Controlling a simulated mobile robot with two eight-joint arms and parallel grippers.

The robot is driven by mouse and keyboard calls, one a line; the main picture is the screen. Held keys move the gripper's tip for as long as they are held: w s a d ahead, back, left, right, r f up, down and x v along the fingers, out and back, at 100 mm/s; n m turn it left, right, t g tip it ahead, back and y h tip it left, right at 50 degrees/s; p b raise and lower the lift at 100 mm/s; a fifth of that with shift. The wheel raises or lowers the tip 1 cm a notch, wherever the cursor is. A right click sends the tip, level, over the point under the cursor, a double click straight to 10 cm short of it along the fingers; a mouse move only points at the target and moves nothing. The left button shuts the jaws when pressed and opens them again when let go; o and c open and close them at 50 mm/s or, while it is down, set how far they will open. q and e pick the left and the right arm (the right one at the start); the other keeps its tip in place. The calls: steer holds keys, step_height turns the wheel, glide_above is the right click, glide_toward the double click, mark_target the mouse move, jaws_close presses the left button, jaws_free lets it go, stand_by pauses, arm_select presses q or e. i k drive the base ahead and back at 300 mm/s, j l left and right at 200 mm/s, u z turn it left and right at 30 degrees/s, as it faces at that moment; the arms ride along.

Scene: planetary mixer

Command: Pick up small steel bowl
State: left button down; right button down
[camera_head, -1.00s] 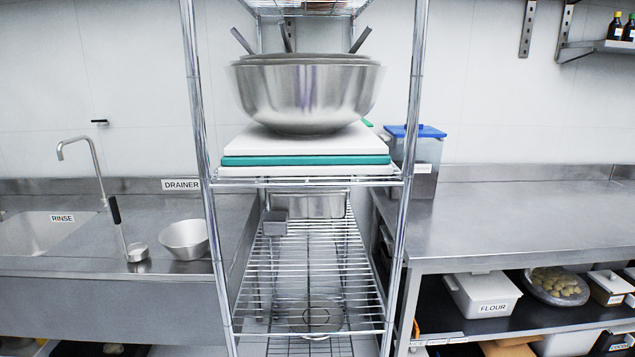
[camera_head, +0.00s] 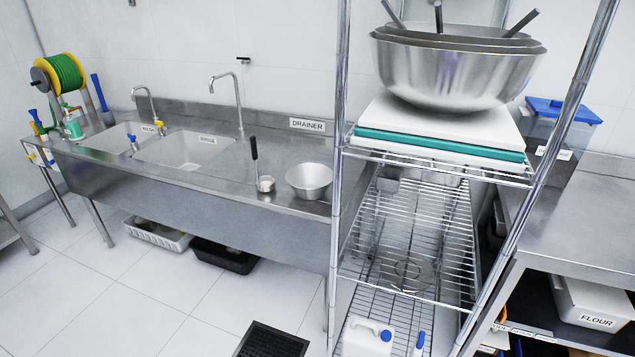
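A small steel bowl (camera_head: 309,180) sits upright on the drainer end of the steel sink counter, left of the wire rack. Its inside looks empty. A ladle-like steel cup with a dark upright handle (camera_head: 255,162) stands just left of it, a small gap apart. Larger nested steel bowls (camera_head: 455,75) with dark handles sticking out stand on cutting boards on the rack's upper shelf. Neither of my grippers shows in the head view.
The wire rack's front post (camera_head: 338,190) stands close to the bowl's right. Two sink basins (camera_head: 190,150) and taps lie left along the counter (camera_head: 240,195). Tubs (camera_head: 224,256) sit below it. The tiled floor in front is open, with a dark floor grate (camera_head: 272,340).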

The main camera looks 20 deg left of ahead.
mark_target(308, 181)
steer(key=i+j, duration=0.15)
steer(key=j, duration=0.25)
steer(key=i+j+z, duration=0.15)
steer(key=j, duration=0.3)
steer(key=i+j, duration=0.2)
steer(key=j, duration=0.2)
steer(key=i+j+z, duration=0.1)
steer(key=j, duration=0.35)
steer(key=i+j+z, duration=0.1)
steer(key=j, duration=0.35)
steer(key=i+j, duration=0.2)
steer(key=j, duration=0.25)
steer(key=i+j+z, duration=0.1)
steer(key=j, duration=0.35)
steer(key=i+j+z, duration=0.1)
steer(key=j, duration=0.35)
